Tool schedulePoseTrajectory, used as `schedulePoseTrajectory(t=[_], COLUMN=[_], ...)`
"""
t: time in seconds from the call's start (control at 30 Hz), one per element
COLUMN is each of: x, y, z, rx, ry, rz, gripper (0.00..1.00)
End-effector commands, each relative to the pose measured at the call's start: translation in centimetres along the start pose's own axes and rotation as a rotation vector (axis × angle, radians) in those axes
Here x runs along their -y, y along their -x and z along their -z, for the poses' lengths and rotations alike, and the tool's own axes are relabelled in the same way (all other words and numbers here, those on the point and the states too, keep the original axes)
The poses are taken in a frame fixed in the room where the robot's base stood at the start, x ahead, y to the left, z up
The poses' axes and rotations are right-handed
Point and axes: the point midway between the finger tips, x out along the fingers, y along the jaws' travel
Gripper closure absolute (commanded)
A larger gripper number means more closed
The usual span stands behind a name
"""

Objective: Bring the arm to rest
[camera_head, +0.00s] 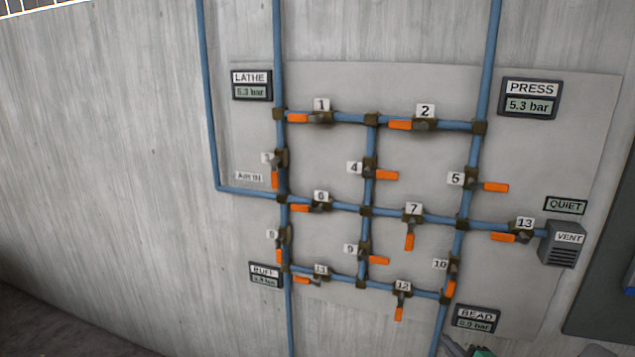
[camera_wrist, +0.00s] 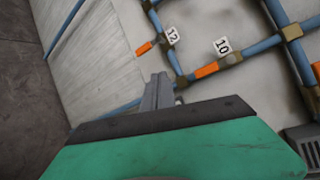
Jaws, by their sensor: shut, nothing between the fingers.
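My gripper (camera_wrist: 160,82) shows in the wrist view as two grey fingers closed together, in front of a green and dark body. Nothing is between the fingers. They point towards the pipe panel, below valve 12 (camera_wrist: 168,37) and left of valve 10 (camera_wrist: 232,59). They overlap the picture of the lower pipework; I cannot tell whether they touch it. In the head view only a small grey and green part, likely of my gripper, shows at the bottom edge, below the BEAD gauge (camera_head: 476,319). The rest of my arm is out of view.
A grey panel (camera_head: 330,85) carries blue pipes and several numbered orange-handled valves. The LATHE gauge (camera_head: 252,85) and PRESS gauge (camera_head: 530,98) read 5.3 bar. The VENT box (camera_head: 563,245) sits at right, under a QUIET sign (camera_head: 565,206). Bare wall (camera_head: 110,170) lies left.

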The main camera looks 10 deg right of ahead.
Motion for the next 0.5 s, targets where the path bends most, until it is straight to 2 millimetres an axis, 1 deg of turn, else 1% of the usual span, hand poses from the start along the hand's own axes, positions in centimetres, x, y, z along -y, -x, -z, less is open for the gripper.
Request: schedulePoseTrajectory(t=[0.03,0.07,0.1,0.17,0.2,0.27,0.3,0.37,0.4,0.43,0.47,0.5], x=[-3.7,-6.0,-8.9,-12.6,-14.6,-17.0,-18.2,-19.5,-20.0,-20.2,-20.1,-19.6], y=[0.4,0.9,1.8,3.7,5.3,7.9,9.8,12.7,14.7,16.3,17.8,19.8], z=[-0.5,-0.8,-1.1,-1.4,-1.6,-1.8,-2.0,-2.5,-3.0,-3.4,-3.8,-4.5], rx=[0.024,0.046,0.079,0.135,0.175,0.236,0.281,0.356,0.407,0.445,0.482,0.525], ry=[0.095,0.155,0.228,0.326,0.385,0.461,0.508,0.574,0.614,0.644,0.673,0.711], rz=[-0.124,-0.205,-0.307,-0.453,-0.545,-0.676,-0.761,-0.887,-0.971,-1.035,-1.1,-1.186], gripper=[1.0,1.0,1.0,1.0,1.0,1.0,1.0,1.0,1.0,1.0,1.0,1.0])
